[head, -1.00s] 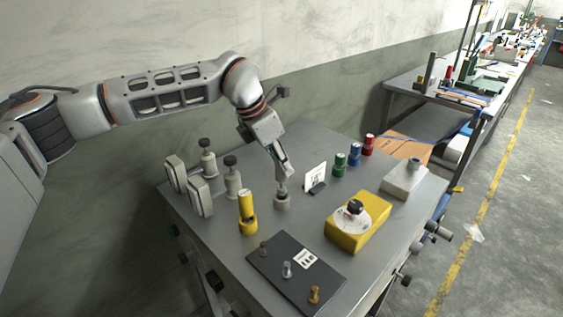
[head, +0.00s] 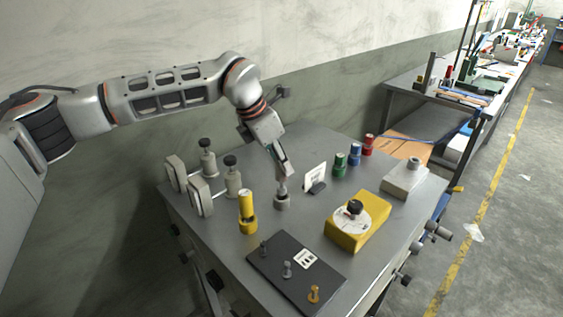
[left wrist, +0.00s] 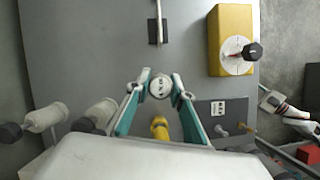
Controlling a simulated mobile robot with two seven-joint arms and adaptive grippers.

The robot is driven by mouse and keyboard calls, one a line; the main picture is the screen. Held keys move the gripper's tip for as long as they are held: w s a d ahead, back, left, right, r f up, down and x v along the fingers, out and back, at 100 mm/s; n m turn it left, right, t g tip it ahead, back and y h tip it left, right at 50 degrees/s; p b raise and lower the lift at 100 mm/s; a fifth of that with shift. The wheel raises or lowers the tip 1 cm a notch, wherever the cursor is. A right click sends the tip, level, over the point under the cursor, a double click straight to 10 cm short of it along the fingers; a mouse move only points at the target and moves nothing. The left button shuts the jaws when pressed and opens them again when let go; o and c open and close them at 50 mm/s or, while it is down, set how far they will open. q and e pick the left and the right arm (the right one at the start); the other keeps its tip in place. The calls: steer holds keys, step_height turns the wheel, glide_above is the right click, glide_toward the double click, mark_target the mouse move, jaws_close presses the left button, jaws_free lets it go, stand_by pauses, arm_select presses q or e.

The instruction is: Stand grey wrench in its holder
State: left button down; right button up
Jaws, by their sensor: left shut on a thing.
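The grey wrench (head: 283,187) is a slim upright grey piece at the tips of my left gripper (head: 283,176). Its lower end is at the short round grey holder (head: 282,202) on the table; I cannot tell how deep it sits. In the left wrist view, my left gripper (left wrist: 159,92) has its two teal-edged fingers closed on a round, pale, marked top (left wrist: 160,86). The holder below it is hidden there. My right gripper is not seen.
A yellow cylinder (head: 247,212) in a yellow holder stands close by at front left. A white card (head: 315,175) stands just right of the wrench. A yellow box with a dial (head: 357,222) and a dark plate with pegs (head: 296,270) lie nearer. Grey clamps stand left.

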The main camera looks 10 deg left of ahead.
mark_target(281, 173)
arm_select(q)
steer(key=shift+f+b, duration=1)
steer(key=shift+f, duration=1)
steer(key=c, duration=1.7)
jaws_free()
steer(key=shift+a+r, duration=0.1)
steer(key=shift+r, duration=0.1)
steer(key=v, duration=1.1)
steer(key=shift+s+a+r, duration=0.1)
steer(key=shift+s+r, duration=0.1)
